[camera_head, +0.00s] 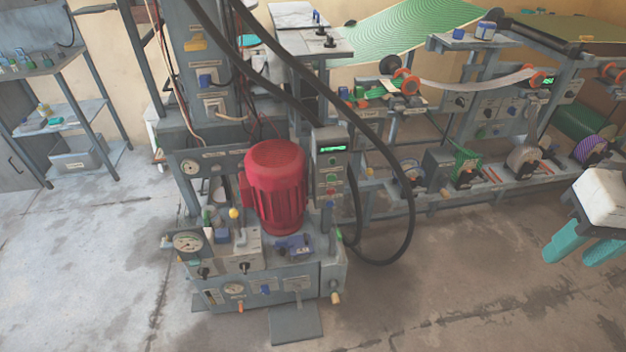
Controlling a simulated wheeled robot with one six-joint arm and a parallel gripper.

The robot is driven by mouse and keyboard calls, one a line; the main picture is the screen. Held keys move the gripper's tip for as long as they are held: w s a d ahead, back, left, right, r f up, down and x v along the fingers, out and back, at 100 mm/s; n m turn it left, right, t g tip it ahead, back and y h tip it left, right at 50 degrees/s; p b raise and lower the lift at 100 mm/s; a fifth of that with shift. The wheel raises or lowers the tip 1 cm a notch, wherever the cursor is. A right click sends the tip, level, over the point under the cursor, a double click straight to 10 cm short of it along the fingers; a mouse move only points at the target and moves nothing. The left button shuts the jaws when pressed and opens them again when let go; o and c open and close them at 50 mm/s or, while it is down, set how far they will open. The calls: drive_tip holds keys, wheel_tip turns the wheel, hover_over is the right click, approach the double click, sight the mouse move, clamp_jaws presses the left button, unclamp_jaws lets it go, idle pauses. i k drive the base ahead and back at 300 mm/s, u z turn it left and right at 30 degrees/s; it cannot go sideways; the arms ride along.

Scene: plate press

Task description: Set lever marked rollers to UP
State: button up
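No label reading "rollers" is legible, so I cannot tell which lever it is. A lever with a yellow knob (234,213) stands roughly upright on the grey hydraulic unit (325,280), left of the red motor. Small dark handles (244,267) show on the unit's front panel; their labels are too small to read. More small controls (461,101) sit on the roller machine at the back right. My gripper (578,260) hangs at the right edge, its two teal fingers apart and empty, well away from the hydraulic unit.
A red motor (275,185) and thick black hoses (411,205) crowd the unit. A foot plate (296,325) lies at its front. Grey shelving (90,107) stands at the left. The concrete floor (440,290) between the unit and my gripper is clear.

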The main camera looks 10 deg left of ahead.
sight(369, 171)
drive_tip(key=u, duration=0.25)
drive_tip(key=k, duration=0.55)
drive_tip(key=u, duration=0.6)
drive_tip(key=i, duration=1.3)
drive_tip(key=z, duration=0.8)
